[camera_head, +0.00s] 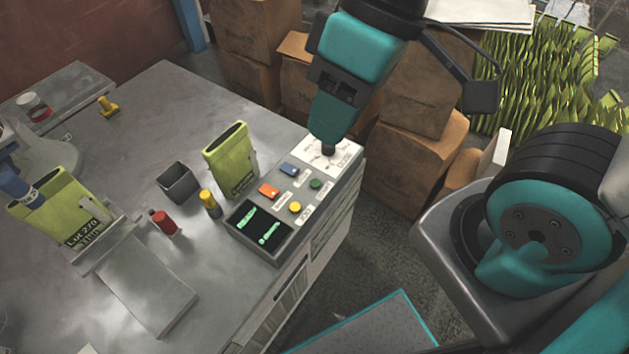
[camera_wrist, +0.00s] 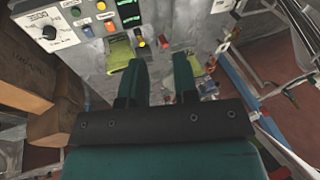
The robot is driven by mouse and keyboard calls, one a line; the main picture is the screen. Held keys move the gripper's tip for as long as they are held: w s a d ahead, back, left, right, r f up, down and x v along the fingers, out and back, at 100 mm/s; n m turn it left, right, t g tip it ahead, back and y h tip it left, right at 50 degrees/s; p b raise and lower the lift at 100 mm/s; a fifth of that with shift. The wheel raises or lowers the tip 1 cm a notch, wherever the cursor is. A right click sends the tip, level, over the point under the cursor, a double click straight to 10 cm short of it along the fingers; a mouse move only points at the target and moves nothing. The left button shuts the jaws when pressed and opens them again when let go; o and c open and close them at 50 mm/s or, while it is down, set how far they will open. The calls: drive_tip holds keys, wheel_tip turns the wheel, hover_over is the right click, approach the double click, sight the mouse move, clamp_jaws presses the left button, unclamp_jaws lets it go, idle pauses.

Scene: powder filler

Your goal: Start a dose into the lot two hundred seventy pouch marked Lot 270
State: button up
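The pouch marked Lot 270 (camera_head: 52,212) is yellow-green with a dark label and stands open at the far left, under the filler's blue nozzle (camera_head: 18,188). The control panel (camera_head: 292,232) has an orange button (camera_head: 268,190), a blue button (camera_head: 289,170), a green button (camera_head: 315,184), a yellow button (camera_head: 295,207) and a dark display (camera_head: 261,226). A black dial also shows in the wrist view (camera_wrist: 48,32). My gripper (camera_head: 327,132) hangs over the dial end of the panel. Its two fingers stand apart with nothing between them in the wrist view (camera_wrist: 158,70).
A second yellow-green pouch (camera_head: 230,162) stands beside the panel. A grey open box (camera_head: 178,184), a yellow-capped piece (camera_head: 210,203) and a red-capped piece (camera_head: 163,222) stand between the pouches. Cardboard boxes (camera_head: 412,150) are stacked behind the bench.

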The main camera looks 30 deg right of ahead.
clamp_jaws()
idle(1.4)
